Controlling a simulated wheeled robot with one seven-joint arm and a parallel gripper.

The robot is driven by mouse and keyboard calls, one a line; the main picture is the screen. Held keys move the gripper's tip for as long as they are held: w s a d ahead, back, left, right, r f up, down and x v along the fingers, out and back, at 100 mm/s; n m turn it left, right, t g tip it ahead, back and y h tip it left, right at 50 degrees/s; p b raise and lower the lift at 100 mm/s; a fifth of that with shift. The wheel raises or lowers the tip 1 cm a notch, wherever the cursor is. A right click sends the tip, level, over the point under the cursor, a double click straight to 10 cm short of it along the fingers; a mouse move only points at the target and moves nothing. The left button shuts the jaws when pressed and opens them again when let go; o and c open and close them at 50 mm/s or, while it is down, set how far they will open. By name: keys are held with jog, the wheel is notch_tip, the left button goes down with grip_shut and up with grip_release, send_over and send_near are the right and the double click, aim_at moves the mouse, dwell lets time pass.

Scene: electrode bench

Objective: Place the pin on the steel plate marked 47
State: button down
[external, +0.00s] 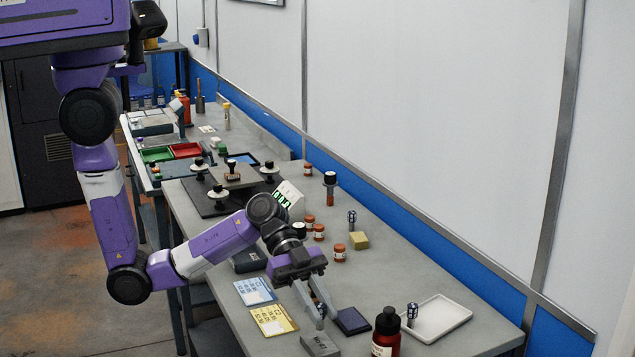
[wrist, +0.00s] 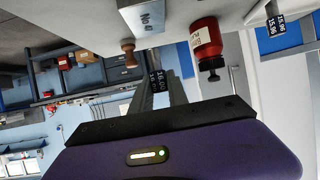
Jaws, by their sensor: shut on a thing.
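My gripper (external: 321,314) reaches down over the near part of the bench. It is shut on a pin with a dark, number-marked handle (wrist: 157,80), which shows between the fingers in the wrist view. In the external view the pin is small and partly hidden by the fingertips. The steel plate (external: 320,345), a grey block with its marking on the front face, lies just nearer the camera than the fingertips. The pin appears apart from the plate.
A dark blue pad (external: 352,321) lies right of the fingertips. A red bottle (external: 386,334) stands farther right, before a white tray (external: 450,319). A similar dark-handled pin (external: 412,311) stands by the tray. Blue and yellow cards (external: 273,321) lie left. Small jars stand behind.

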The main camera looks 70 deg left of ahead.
aim_at(320, 328)
jog(key=shift+f, duration=1.65)
jog(key=shift+f, duration=0.1)
jog(key=shift+f, duration=0.15)
jog(key=c, duration=1.3)
grip_release()
jog(key=shift+r, duration=0.3)
jog(key=b+v, duration=0.1)
jog(key=v, duration=1.1)
